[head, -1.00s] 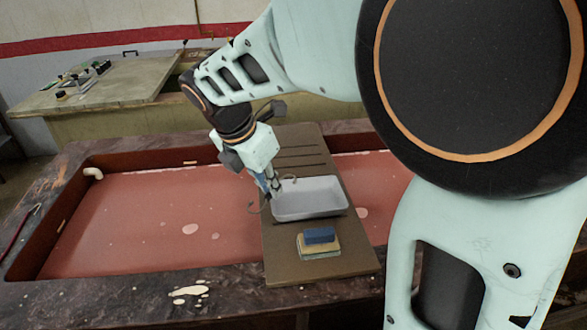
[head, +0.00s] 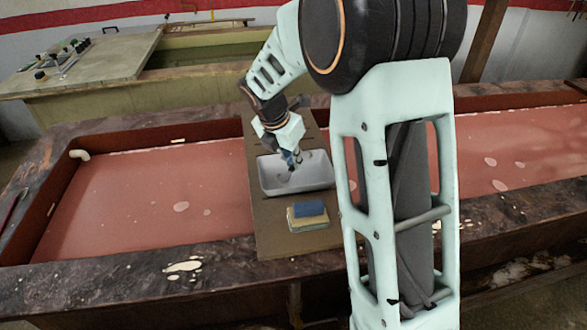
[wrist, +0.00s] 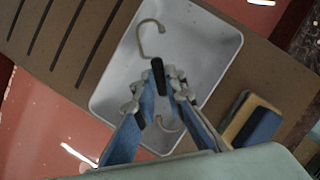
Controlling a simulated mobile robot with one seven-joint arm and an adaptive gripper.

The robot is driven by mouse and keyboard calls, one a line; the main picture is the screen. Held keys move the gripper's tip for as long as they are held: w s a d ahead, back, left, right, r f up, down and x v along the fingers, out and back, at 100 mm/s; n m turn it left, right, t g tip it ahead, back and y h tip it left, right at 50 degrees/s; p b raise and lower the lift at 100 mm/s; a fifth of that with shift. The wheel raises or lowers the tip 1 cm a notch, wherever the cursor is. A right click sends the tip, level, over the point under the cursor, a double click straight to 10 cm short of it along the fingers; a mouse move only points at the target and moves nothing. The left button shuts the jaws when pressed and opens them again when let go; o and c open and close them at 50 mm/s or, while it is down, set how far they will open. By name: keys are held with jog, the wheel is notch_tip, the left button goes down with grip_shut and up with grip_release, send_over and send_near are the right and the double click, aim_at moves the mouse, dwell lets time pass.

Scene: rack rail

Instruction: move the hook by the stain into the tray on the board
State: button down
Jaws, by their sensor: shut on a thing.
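My gripper (wrist: 160,80) is shut on the hook (wrist: 150,27), a thin metal S-shape with a black middle. The black middle sits between the fingertips, one curve rises beyond them, and the other shows between the fingers. In the head view my gripper (head: 293,164) points down over the tray (head: 268,184), a shallow whitish rectangle. The wrist view also shows the tray (wrist: 112,92) behind the hook. I cannot tell whether the hook touches the tray floor. The tray rests on the brown board (head: 268,238). A pale stain (head: 183,267) marks the dark front rim at left.
A blue and yellow sponge stack (head: 308,216) lies on the board in front of the tray; it also shows in the wrist view (wrist: 250,122). The board lies across a red-floored basin (head: 130,200) with pale spots. A cluttered bench (head: 75,70) stands behind at left.

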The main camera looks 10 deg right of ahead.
aim_at(292, 167)
jog(key=shift+w+d+f, duration=0.1)
jog(key=shift+d+f, duration=0.05)
jog(key=shift+f, duration=1.55)
jog(key=shift+f, duration=0.2)
jog(key=c, duration=2)
grip_release()
jog(key=shift+r, duration=0.5)
jog(key=v, duration=1.1)
jog(key=shift+r, duration=0.15)
